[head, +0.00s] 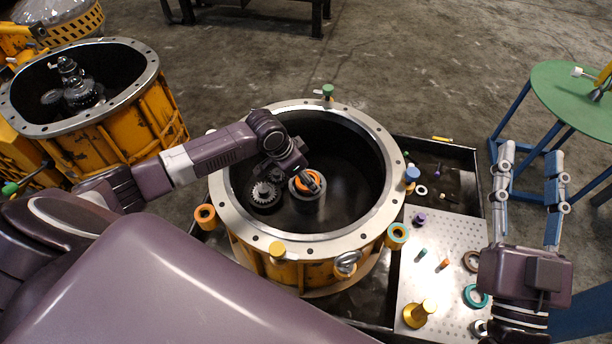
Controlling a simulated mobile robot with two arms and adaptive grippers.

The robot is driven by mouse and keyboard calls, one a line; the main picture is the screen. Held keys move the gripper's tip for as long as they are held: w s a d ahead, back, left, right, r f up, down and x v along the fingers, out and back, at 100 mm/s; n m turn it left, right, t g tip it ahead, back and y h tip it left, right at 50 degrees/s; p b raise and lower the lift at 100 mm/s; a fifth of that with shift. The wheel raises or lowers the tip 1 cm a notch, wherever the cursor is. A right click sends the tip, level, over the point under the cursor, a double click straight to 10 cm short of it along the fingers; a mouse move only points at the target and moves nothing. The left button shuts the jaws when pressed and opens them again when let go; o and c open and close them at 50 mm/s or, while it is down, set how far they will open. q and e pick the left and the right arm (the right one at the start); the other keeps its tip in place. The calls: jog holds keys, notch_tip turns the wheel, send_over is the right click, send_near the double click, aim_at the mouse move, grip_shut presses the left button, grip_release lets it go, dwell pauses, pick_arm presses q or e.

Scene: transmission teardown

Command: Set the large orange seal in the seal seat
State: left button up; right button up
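The orange seal (299,187) is a ring inside the round housing (229,213), at the top of a short grey cylinder (307,203) that appears to be the seal seat. My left gripper (313,182) reaches down into the housing, its dark fingers over and across the ring. The fingers hide part of the ring, and I cannot tell whether they grip it or whether the ring is fully seated. My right gripper (528,195) is open and empty at the right, its two long fingers wide apart beyond the perforated plate.
A toothed gear (264,194) sits left of the cylinder. Colored plugs and rings stand around the housing rim. The perforated plate (440,262) holds a teal ring (475,297), a brown ring (472,261), a gold stepped part (418,314) and small pins. A green table (575,98) stands at right.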

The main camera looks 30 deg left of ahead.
pick_arm(q)
jog(key=shift+f, duration=0.5)
jog(key=o, duration=1.3)
jog(key=shift+c, duration=0.2)
jog(key=v, duration=1.2)
